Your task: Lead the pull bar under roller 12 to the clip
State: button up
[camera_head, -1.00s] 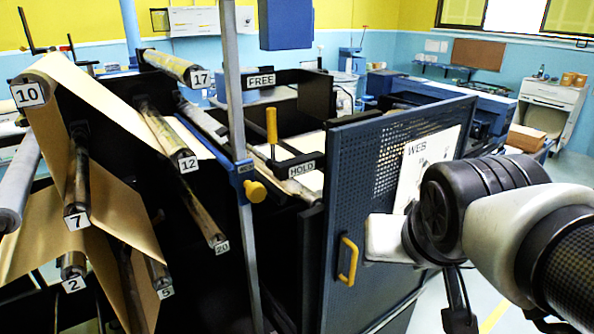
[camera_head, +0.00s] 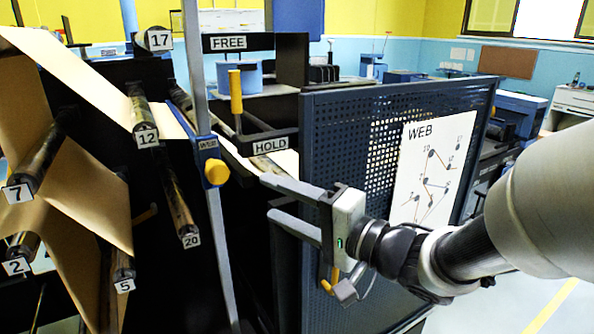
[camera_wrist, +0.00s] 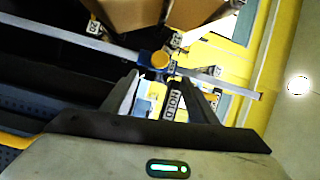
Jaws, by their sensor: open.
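Roller 12 (camera_head: 140,106) is at the left in the head view, and tan paper passes down onto it from the upper left. I cannot make out the pull bar. A blue clamp with a yellow knob (camera_head: 217,172) sits on a grey upright post and bears a small label too blurred to read; it may be the clip. The knob also shows in the wrist view (camera_wrist: 160,61). My gripper (camera_head: 266,198) is open and empty, its fingers pointing left, apart from the post and to the right of it. Its fingers also show in the wrist view (camera_wrist: 159,78).
Rollers 7 (camera_head: 38,160), 20 (camera_head: 176,200), 2 (camera_head: 22,245) and 5 (camera_head: 122,265) are at the left. A blue perforated panel (camera_head: 345,130) with a WEB diagram (camera_head: 432,165) stands behind my arm.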

aim_at(221, 175)
jog(key=p+x, duration=0.5)
jog(key=x, duration=1)
jog(key=shift+w, duration=0.2)
jog(key=shift+x, duration=0.8)
